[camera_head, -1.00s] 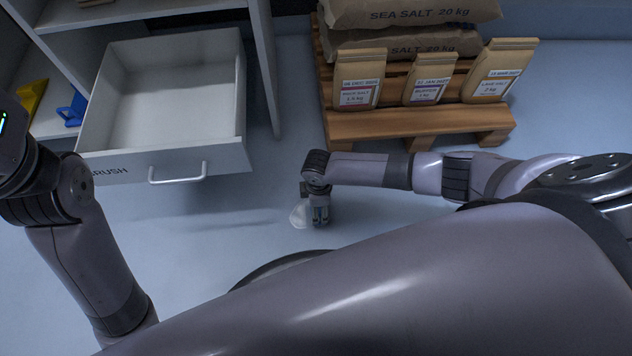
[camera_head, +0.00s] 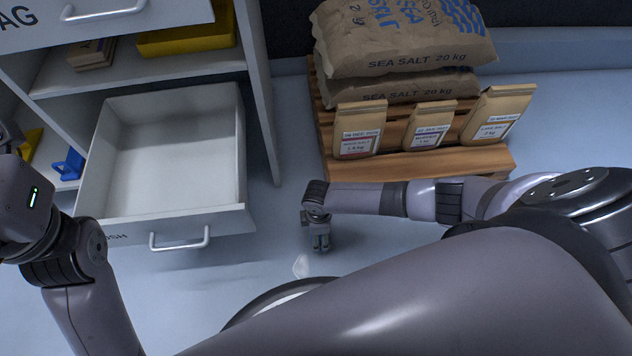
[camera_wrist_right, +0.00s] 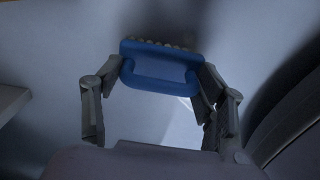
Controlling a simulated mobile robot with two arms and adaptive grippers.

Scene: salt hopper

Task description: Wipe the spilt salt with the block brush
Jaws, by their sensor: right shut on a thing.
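My right gripper (camera_head: 321,242) hangs above the floor beyond the salt patch. In the right wrist view, its fingers (camera_wrist_right: 161,76) are shut on the blue block brush (camera_wrist_right: 160,68), with pale bristles along its upper edge. The brush cannot be made out in the head view. The spilt salt (camera_head: 301,266) is a small white patch on the blue-grey floor, just below and left of the gripper, apart from it. A pale patch (camera_wrist_right: 183,128) shows below the brush in the wrist view. My left arm shows at the left edge; its fingers are out of frame.
A white drawer (camera_head: 168,185) stands open and empty at left, its handle (camera_head: 180,239) facing the salt. A wooden pallet (camera_head: 440,165) with salt sacks (camera_head: 405,45) and several paper bags (camera_head: 429,126) stands at the back. A blue item (camera_head: 70,163) sits on the shelf. Floor between is clear.

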